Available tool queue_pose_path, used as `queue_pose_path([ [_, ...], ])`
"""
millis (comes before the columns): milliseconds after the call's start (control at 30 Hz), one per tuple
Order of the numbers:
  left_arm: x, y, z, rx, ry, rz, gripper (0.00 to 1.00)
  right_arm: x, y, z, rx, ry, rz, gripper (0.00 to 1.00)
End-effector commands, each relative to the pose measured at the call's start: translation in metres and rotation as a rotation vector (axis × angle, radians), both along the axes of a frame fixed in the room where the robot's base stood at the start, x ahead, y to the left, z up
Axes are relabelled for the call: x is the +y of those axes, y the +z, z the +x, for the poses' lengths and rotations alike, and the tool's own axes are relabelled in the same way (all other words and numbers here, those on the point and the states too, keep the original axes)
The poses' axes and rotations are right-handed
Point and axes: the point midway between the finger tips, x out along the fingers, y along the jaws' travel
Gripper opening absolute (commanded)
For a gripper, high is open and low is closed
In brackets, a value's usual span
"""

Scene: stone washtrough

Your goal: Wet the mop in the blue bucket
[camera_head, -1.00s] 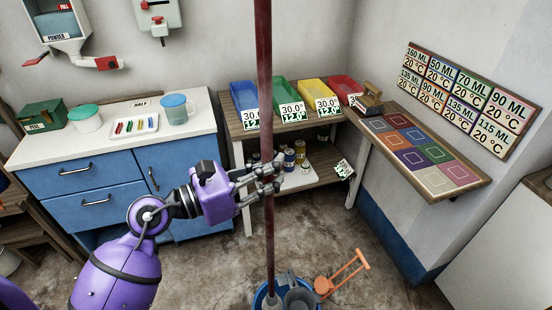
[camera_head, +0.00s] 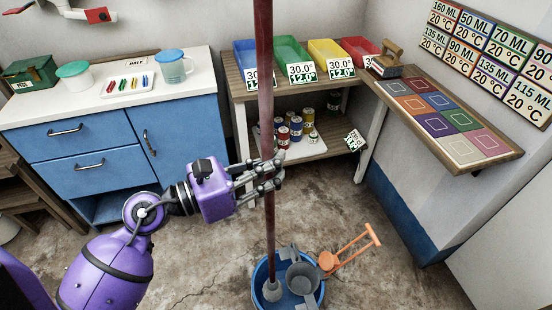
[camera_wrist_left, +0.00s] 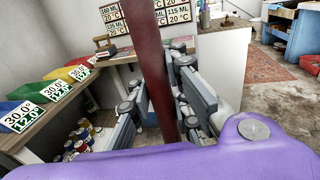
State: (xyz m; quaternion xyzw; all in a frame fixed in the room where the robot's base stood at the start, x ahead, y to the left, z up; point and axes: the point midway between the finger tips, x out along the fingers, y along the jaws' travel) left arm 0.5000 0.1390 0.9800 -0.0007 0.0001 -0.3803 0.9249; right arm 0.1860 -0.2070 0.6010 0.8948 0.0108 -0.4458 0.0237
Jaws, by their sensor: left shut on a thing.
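The mop's dark red handle (camera_head: 265,80) stands nearly upright in the head view. Its pale grey head (camera_head: 272,291) is inside the blue bucket (camera_head: 258,280) on the floor, beside a grey wringer cup (camera_head: 302,278). My left gripper (camera_head: 268,172) is shut on the handle, well above the bucket. In the left wrist view the handle (camera_wrist_left: 158,70) passes between the fingers of my left gripper (camera_wrist_left: 160,105). Whether the mop head touches the bucket's bottom or any water is not clear. My right gripper is not in view.
An orange handle (camera_head: 350,248) sticks out from the bucket's right side. A blue cabinet (camera_head: 90,150) stands at left. A wooden shelf (camera_head: 235,85) with coloured bins and cans stands behind, and a sloped board (camera_head: 490,160) is at right. The floor around the bucket looks clear.

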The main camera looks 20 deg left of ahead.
Motion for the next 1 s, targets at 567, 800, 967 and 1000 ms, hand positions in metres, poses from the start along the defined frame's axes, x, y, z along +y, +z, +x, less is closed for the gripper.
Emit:
queue_pose_path([
  [567, 0.0, -0.07, 0.0, 0.001, 0.0, 0.0, 0.0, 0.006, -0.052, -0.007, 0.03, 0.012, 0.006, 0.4],
  [800, 0.0, -0.096, 0.0, 0.0, 0.0, 0.0, 0.0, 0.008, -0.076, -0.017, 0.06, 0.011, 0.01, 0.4],
  [967, 0.0, -0.114, 0.0, 0.001, 0.001, -0.001, 0.0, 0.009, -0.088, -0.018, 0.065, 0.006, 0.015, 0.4],
  [1000, 0.0, -0.119, 0.0, 0.001, 0.001, -0.001, 0.0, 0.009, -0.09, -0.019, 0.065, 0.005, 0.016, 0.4],
])
